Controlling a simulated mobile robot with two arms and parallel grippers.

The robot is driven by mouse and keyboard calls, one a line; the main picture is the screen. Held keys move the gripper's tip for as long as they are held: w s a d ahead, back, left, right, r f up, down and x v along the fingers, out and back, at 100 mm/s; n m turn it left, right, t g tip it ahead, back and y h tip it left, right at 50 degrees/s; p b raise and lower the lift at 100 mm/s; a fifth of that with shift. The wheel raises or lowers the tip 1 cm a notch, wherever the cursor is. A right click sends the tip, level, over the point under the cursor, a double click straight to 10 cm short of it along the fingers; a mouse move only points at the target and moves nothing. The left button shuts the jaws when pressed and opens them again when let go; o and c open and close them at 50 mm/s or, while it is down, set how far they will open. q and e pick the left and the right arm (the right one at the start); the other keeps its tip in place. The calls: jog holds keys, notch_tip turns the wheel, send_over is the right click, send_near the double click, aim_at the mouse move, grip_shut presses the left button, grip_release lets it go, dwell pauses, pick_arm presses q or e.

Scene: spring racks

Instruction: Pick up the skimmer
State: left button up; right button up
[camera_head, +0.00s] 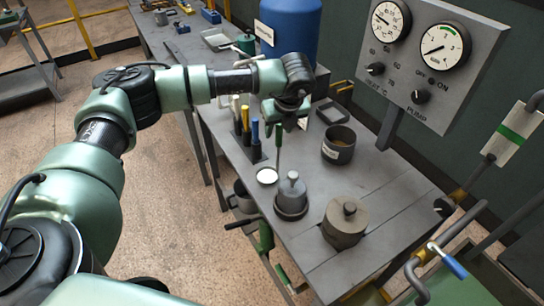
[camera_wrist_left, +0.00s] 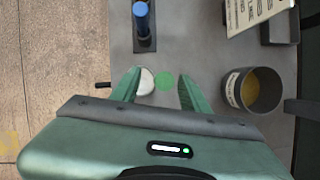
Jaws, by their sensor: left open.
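A thin green-handled tool (camera_head: 279,146), which I take to be the skimmer, stands upright on the grey table. A white disc (camera_head: 267,176) is by its lower end; I cannot tell whether they are joined. My left gripper (camera_head: 285,116) is above the tool, its fingers pointing down near the handle's top. In the left wrist view the fingers (camera_wrist_left: 157,84) are apart. The green round top (camera_wrist_left: 167,81) and the white disc (camera_wrist_left: 146,80) show between them, with no finger visibly touching the green top. My right gripper is not in view.
A rack (camera_head: 247,147) of upright tools stands left of the handle. A dark labelled pot (camera_head: 338,146) is to the right. A gauge panel (camera_head: 415,60) rises behind.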

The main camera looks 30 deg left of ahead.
pick_arm(q)
jog(key=x, duration=0.1)
jog(key=p+x, duration=0.1)
jog(key=x, duration=0.1)
jog(key=shift+w+a+r, duration=0.1)
jog(key=shift+w, duration=0.15)
jog(key=shift+w+a+f, duration=0.1)
jog(key=shift+w+f, duration=0.05)
jog(key=shift+f, duration=0.4)
jog(key=c, duration=0.9)
grip_shut()
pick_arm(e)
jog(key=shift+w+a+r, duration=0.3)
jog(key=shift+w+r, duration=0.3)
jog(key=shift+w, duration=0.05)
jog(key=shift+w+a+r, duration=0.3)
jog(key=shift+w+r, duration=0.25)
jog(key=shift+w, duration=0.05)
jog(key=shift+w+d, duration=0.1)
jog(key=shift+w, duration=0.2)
